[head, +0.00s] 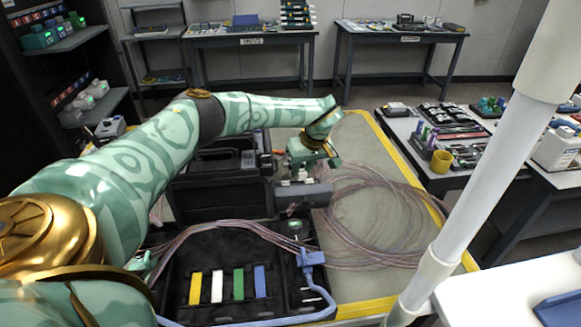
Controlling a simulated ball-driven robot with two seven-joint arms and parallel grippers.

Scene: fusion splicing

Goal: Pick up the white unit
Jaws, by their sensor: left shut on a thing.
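My left gripper (304,166) points down over the middle of the mat-topped table. It is shut on a unit (304,194) with a dark grey body and a small whitish part at its top, just under the fingers. The unit is above or at the back edge of the black tray; I cannot tell whether it touches anything below. Other whitish units (97,89) stand on the left rack, and a larger white unit (558,150) stands on the right table. My right gripper is out of view.
A black tray (178,265) holds yellow, white, green and blue strips. A black case (215,190) stands behind it. Coiled cables (375,220) lie to the right. A yellow cup (441,161) and tools are on the right-hand table. A white pole crosses the right side.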

